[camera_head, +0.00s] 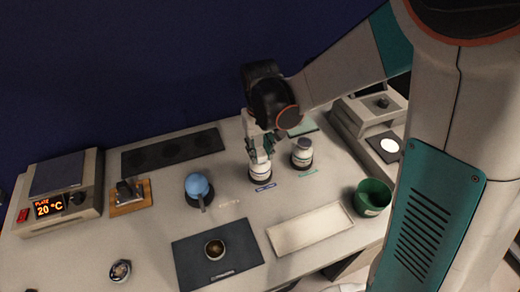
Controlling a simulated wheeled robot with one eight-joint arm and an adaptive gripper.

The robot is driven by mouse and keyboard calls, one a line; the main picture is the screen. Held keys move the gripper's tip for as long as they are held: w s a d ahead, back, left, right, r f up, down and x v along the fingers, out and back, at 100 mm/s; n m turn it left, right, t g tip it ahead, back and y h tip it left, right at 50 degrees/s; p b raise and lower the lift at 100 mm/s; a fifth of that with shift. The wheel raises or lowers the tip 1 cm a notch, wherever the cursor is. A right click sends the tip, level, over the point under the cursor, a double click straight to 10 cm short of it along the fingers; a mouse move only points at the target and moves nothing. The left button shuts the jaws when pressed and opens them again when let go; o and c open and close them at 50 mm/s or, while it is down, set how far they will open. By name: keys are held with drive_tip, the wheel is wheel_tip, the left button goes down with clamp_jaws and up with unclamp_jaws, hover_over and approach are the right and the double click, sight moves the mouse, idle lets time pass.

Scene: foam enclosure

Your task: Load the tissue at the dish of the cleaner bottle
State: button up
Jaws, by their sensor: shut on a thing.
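My gripper (262,148) points down over the left white bottle (260,173), with its fingertips at the bottle's top. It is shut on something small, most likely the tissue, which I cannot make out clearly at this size. The fingers hide the top of this bottle, so I cannot tell whether the held thing touches its dish. A second white bottle (302,156) with a dark base stands upright just to the right. I cannot tell from the labels which holds cleaner.
A blue-topped vessel (198,186) stands left of the bottles. A hot plate (60,190) is far left, and a grey device (368,118) is at right.

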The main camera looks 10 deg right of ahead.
sight(260, 153)
drive_tip(key=shift+r+p, duration=2.4)
drive_tip(key=shift+r, duration=1.15)
drive_tip(key=shift+s+f, duration=0.1)
